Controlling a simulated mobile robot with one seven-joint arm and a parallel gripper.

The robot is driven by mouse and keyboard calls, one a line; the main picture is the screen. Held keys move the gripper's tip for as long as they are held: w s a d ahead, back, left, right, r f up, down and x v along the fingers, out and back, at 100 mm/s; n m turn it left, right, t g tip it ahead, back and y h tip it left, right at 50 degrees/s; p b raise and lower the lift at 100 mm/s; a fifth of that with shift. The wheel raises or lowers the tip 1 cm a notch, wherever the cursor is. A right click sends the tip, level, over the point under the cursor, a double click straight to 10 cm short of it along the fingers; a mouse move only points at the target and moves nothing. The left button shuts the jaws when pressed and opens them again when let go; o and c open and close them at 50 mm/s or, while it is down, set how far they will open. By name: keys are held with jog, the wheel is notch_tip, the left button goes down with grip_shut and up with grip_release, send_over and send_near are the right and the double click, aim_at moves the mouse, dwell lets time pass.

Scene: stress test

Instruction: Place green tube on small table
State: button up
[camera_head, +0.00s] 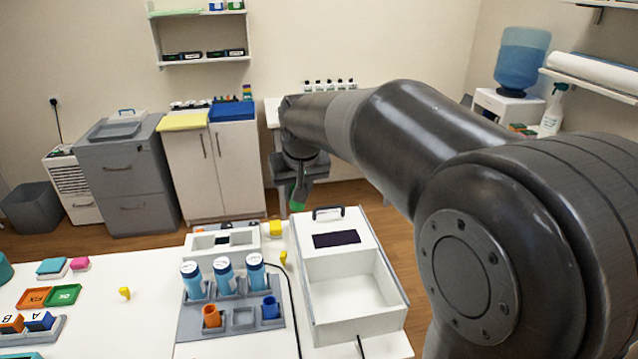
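My gripper (298,184) hangs from the end of my dark arm, past the back edge of the white workbench. A green piece, the green tube (299,198), shows at its fingertips, and the gripper appears shut on it. Most of the tube is hidden by the gripper. A small white table (271,112) stands against the back wall, behind my arm. Only its left part and a leg show, and my arm covers much of its top.
Several small bottles (330,86) stand in a row behind my arm. A white open box (350,290) and a grey rack (240,318) with blue and orange tubes are on the workbench (130,325). A white cabinet (212,170) stands left of the small table.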

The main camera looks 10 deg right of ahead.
jog(key=s+a+n+y, duration=0.1)
jog(key=s+a+n, duration=0.2)
jog(key=s+a, duration=0.95)
jog(key=shift+w+a+f, duration=0.3)
jog(key=shift+a+f, duration=0.1)
jog(key=shift+f, duration=3.2)
jog(key=shift+w+a+f, duration=0.3)
jog(key=shift+a+f, duration=0.1)
jog(key=shift+f, duration=3.2)
jog(key=shift+w+a+f, duration=0.3)
jog(key=shift+a+f, duration=0.1)
jog(key=shift+f, duration=3.2)
jog(key=shift+f, duration=0.35)
jog(key=o, duration=1)
jog(key=shift+o, duration=0.6)
jog(key=shift+s+d+r, duration=0.1)
jog(key=shift+r, duration=0.1)
jog(key=v, duration=1.1)
jog(key=s+d+r+m, duration=0.1)
jog(key=s+d+r, duration=0.1)
jog(key=s+d, duration=0.2)
jog(key=s+d+r+m+h, duration=0.1)
jog(key=s+d+r, duration=0.2)
jog(key=d, duration=0.6)
jog(key=s+d+r+m+t, duration=0.1)
jog(key=s+d+r+m, duration=0.1)
jog(key=s+d, duration=0.3)
jog(key=shift+d+r+h, duration=0.3)
jog(key=shift+d+r, duration=0.45)
jog(key=shift+d, duration=0.4)
